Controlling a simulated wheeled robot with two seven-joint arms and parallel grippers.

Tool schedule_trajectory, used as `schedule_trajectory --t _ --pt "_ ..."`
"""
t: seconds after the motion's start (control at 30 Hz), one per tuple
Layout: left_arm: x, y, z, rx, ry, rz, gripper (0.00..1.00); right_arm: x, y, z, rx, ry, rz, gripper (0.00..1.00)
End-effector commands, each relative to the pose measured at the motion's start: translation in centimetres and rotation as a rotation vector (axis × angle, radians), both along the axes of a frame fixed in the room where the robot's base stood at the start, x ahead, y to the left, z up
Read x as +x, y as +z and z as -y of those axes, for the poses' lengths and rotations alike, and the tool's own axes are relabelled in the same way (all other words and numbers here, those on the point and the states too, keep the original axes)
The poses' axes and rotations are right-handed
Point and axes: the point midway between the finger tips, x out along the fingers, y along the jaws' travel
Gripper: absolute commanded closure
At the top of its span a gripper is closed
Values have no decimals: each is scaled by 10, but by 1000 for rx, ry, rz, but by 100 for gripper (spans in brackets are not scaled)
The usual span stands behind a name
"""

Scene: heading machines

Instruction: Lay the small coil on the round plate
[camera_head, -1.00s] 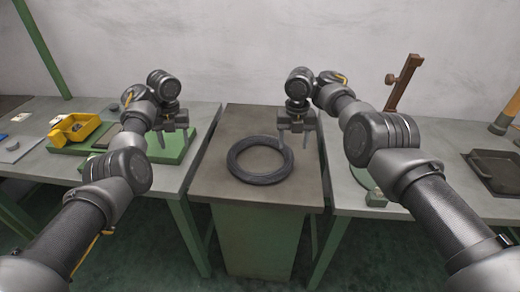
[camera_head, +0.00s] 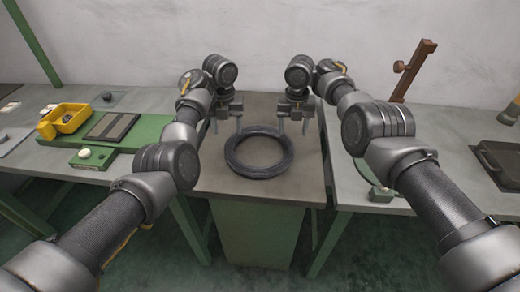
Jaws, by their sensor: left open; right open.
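A dark ring-shaped coil (camera_head: 259,168) lies flat on the grey top of the middle cabinet. My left gripper (camera_head: 227,127) is open and empty, behind the coil's left side. My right gripper (camera_head: 293,126) is open and empty, behind the coil's right side. Neither gripper visibly grips the coil; how high they are above the top is hard to tell.
The middle cabinet top (camera_head: 220,187) is otherwise clear. The left table holds a yellow bin (camera_head: 66,118), a green board (camera_head: 147,131) and a dark pad (camera_head: 111,126). The right table holds a brown post (camera_head: 413,72) and a dark tray (camera_head: 500,163).

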Motion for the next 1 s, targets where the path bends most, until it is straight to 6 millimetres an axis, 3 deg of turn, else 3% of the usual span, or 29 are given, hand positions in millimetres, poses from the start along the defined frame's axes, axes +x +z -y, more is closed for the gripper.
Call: schedule_trajectory --t 0.3,0.5,0.93,1.0 --pt "-1 -56 -1 3 0 -3 42 -1 -56 0 -1 -1 -1 42" --pt "0 -75 -1 2 0 -1 42 0 -76 0 1 -1 -1 42" --pt "0 -82 -1 1 0 0 42 0 -82 0 0 -1 0 42" --pt "0 -82 -1 1 0 0 51 0 -82 0 0 -1 0 51"
